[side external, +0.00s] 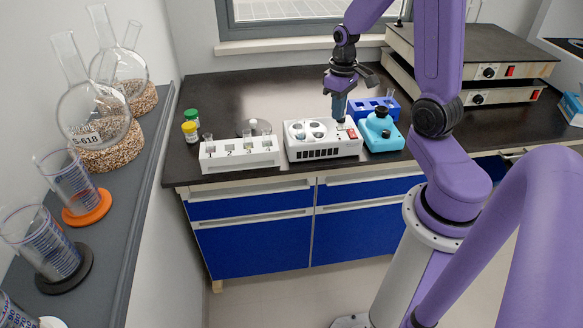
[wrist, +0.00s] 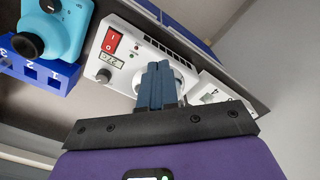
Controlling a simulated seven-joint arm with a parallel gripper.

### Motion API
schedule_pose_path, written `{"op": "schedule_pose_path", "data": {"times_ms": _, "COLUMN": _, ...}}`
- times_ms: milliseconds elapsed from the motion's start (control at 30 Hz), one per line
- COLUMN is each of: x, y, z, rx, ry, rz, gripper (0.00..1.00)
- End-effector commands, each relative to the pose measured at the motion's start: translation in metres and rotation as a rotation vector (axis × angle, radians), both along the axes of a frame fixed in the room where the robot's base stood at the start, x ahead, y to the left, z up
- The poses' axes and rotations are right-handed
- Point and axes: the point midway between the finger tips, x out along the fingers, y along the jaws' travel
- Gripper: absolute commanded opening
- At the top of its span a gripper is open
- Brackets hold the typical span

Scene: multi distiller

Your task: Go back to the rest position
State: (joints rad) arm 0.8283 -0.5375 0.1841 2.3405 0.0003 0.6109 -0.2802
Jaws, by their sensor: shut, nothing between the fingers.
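My gripper (side external: 339,108) is shut and empty, with its blue-grey fingers pointing down. In the side view it hangs at the right end of the white multi-well device (side external: 325,153). The fingertips seem just above it, but I cannot tell the exact gap. In the wrist view the shut fingers of the gripper (wrist: 158,72) are side by side. They overlap a round well of the white device (wrist: 117,45), near its red switch (wrist: 113,41) and small display.
A white numbered rack (side external: 240,160) stands left of the device. A light-blue device (side external: 381,134) and a blue rack (side external: 375,103) stand to its right. Stacked hotplates (side external: 480,70) are at the back right. The bench's back left is clear.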

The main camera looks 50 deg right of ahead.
Motion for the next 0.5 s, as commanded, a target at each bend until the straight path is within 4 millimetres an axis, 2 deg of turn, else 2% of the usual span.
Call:
{"op": "schedule_pose_path", "data": {"times_ms": 33, "x": 0.001, "y": 0.017, "z": 0.005, "rx": -0.001, "ry": -0.004, "rz": 0.057, "gripper": 0.0}}
{"op": "schedule_pose_path", "data": {"times_ms": 100, "x": 0.0, "y": 0.04, "z": 0.011, "rx": -0.001, "ry": -0.006, "rz": 0.127, "gripper": 0.0}}
{"op": "schedule_pose_path", "data": {"times_ms": 267, "x": -0.009, "y": 0.088, "z": 0.024, "rx": 0.0, "ry": -0.01, "rz": 0.285, "gripper": 0.0}}
{"op": "schedule_pose_path", "data": {"times_ms": 500, "x": -0.042, "y": 0.151, "z": 0.041, "rx": 0.003, "ry": -0.014, "rz": 0.525, "gripper": 0.0}}
